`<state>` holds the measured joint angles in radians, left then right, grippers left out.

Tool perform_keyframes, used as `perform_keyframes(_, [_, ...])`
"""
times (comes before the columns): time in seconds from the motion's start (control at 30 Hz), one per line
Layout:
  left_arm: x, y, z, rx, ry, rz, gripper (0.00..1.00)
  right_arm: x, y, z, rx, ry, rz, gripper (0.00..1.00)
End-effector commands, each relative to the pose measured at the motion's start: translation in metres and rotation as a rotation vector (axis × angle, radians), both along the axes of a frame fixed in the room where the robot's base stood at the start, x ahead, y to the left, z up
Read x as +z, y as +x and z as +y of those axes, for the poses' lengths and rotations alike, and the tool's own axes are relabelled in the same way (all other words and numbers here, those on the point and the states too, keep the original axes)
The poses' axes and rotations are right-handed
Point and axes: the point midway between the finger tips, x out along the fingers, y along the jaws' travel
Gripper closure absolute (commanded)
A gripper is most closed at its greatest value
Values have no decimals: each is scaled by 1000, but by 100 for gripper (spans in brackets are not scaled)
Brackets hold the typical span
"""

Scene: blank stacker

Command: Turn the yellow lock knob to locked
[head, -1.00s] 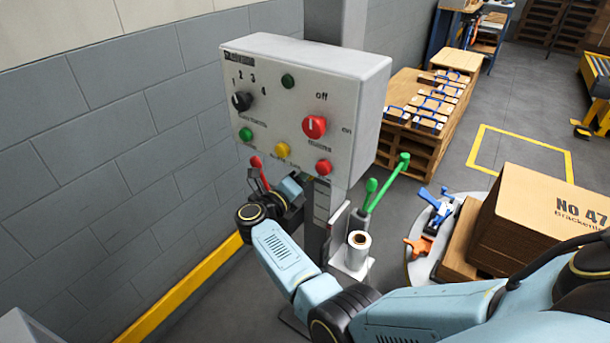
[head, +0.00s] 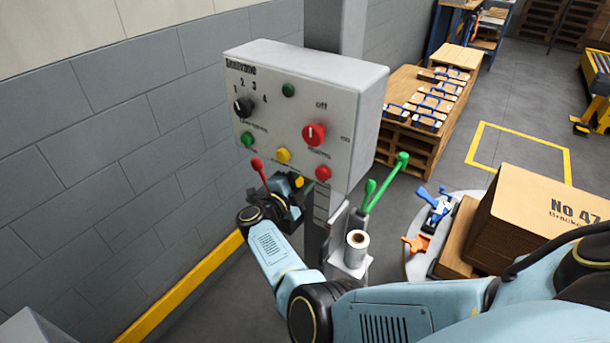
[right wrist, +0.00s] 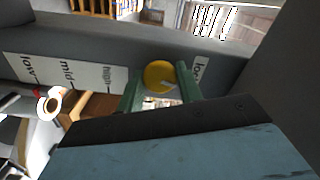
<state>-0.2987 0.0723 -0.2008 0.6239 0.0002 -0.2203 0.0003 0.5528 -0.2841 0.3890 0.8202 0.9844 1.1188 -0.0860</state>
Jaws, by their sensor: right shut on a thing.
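The yellow lock knob (right wrist: 158,75) is round, with a pale mark on its face. It sits on the grey post below the control box, beside a white label (right wrist: 199,69) whose text is partly hidden. In the head view the knob (head: 299,181) shows as a small yellow spot next to my right gripper (head: 291,188). In the right wrist view the two green fingers of my right gripper (right wrist: 160,84) lie on either side of the knob, shut on it. My left gripper is not in view.
The control box (head: 375,100) hangs just above my right gripper. A red-tipped lever (head: 258,166) stands left of it, and green-tipped levers (head: 402,160) stand to the right. A carton (head: 545,215) sits at the right.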

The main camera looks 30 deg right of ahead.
Motion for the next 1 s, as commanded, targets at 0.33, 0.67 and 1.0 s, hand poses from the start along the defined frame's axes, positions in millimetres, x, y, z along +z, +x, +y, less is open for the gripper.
perform_keyframes(0.33, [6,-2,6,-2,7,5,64,-1,-1,1,0,-63,161,87])
perform_keyframes(0.67, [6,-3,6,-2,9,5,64,-1,-1,1,-1,-82,203,87])
perform_keyframes(1.0, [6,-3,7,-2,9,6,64,-1,0,0,1,-83,204,60])
